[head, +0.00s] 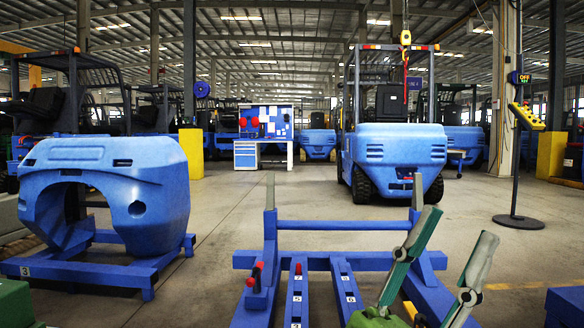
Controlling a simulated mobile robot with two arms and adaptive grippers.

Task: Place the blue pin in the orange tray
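I cannot make out a blue pin or an orange tray. Two red-handled pins show on the frame: one tilted at its left side (255,276) and one on the crossbar (298,269). My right gripper is not in view.
A blue counterweight (108,180) sits on a blue stand marked 3 at the left. A blue forklift (402,145) stands behind the frame. A control pendant stand (515,170) is at the right. The floor between counterweight and forklift is open.

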